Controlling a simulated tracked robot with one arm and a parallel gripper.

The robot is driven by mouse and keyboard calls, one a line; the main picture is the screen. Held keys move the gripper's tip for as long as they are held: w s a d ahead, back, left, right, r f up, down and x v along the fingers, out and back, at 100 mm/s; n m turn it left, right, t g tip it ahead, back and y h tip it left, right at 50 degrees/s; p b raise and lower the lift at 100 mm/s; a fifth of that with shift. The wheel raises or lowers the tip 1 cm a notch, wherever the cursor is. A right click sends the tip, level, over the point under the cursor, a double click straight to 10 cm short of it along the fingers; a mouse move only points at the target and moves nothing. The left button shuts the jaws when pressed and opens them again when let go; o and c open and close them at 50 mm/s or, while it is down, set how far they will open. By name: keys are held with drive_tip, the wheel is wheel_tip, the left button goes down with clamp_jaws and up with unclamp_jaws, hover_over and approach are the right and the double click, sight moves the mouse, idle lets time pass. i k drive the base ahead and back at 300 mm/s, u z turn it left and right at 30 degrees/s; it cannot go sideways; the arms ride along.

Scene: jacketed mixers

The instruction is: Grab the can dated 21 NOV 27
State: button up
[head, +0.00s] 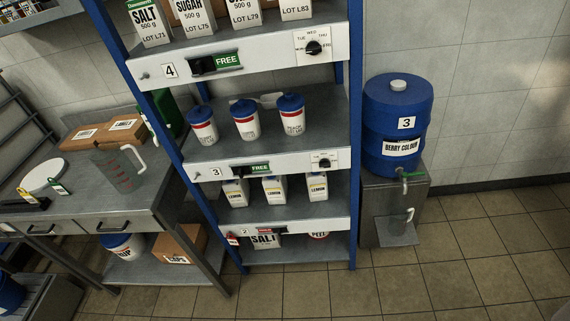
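No date reading 21 NOV 27 can be made out on anything in the head view. Three white canisters with blue lids and a red band stand upright in a row on the rack shelf marked 3: a left one (202,126), a middle one (245,120) and a right one (292,116). Their small print is too small to read. I cannot tell whether any of them is the can. My gripper is not in view.
The blue-posted rack (355,130) also holds salt and sugar packs above and lemon cartons (274,188) below. A blue drum (398,125) marked BERRY COLOUR stands on a metal stand at right. A steel table (110,207) with a jug (120,168) stands at left. The tiled floor at right is clear.

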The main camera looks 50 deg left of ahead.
sight(237, 191)
drive_tip(key=z, duration=0.95)
drive_tip(key=i, duration=1.95)
drive_tip(key=u, duration=3.55)
drive_tip(key=i, duration=1)
drive_tip(key=u, duration=0.05)
